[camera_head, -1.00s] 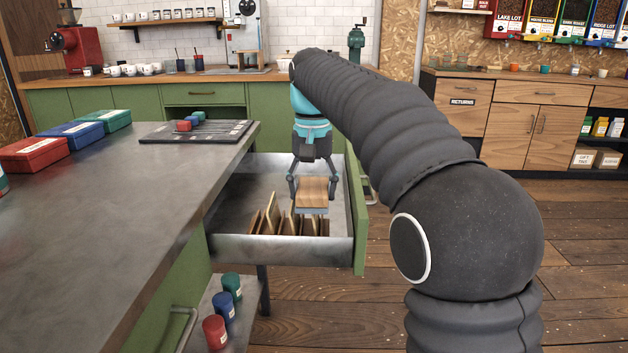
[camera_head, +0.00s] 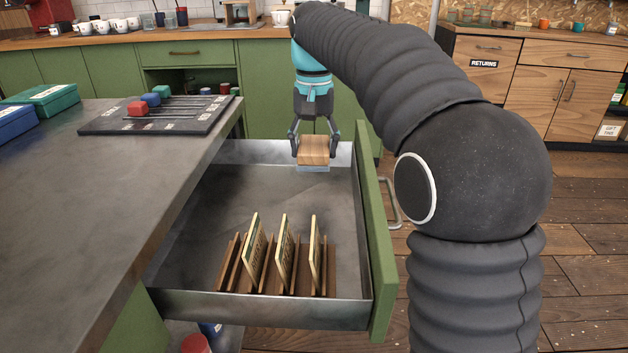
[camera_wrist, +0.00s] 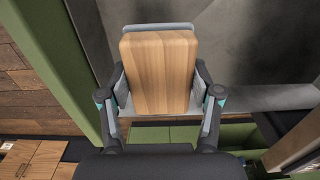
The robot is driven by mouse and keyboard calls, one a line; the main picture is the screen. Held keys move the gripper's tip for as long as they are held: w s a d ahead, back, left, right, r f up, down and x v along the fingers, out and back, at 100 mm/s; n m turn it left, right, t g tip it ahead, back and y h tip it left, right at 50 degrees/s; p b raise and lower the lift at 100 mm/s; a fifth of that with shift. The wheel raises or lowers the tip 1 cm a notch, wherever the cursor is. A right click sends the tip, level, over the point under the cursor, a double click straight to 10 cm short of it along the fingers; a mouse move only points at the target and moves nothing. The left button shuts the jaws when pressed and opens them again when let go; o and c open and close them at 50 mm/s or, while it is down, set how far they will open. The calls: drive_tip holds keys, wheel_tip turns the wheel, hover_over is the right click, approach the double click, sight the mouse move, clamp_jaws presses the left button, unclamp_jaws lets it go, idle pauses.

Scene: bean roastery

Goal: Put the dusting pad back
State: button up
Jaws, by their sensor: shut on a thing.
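The dusting pad (camera_head: 314,150) has a wooden block back and a thin grey layer along its lower side. My gripper (camera_head: 314,146) is shut on it, one finger on each side, and holds it over the far end of the open drawer (camera_head: 190,308). In the wrist view the pad's wooden back (camera_wrist: 160,72) fills the middle between my gripper's fingers (camera_wrist: 160,98), with the grey layer showing at its top edge. I cannot tell whether the pad touches the drawer floor (camera_head: 300,195).
The drawer floor between rack and pad is bare. A grey worktop (camera_head: 90,200) is left of the drawer, bearing a dark board (camera_head: 195,122) with coloured blocks.

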sight(314, 145)
drive_tip(key=shift+f+b, duration=0.5)
drive_tip(key=shift+f, duration=3.45)
drive_tip(key=shift+f, duration=0.1)
drive_tip(key=o, duration=1.4)
wheel_tip(314, 145, up, 12)
drive_tip(key=shift+r+p, duration=0.15)
drive_tip(key=shift+p, duration=0.95)
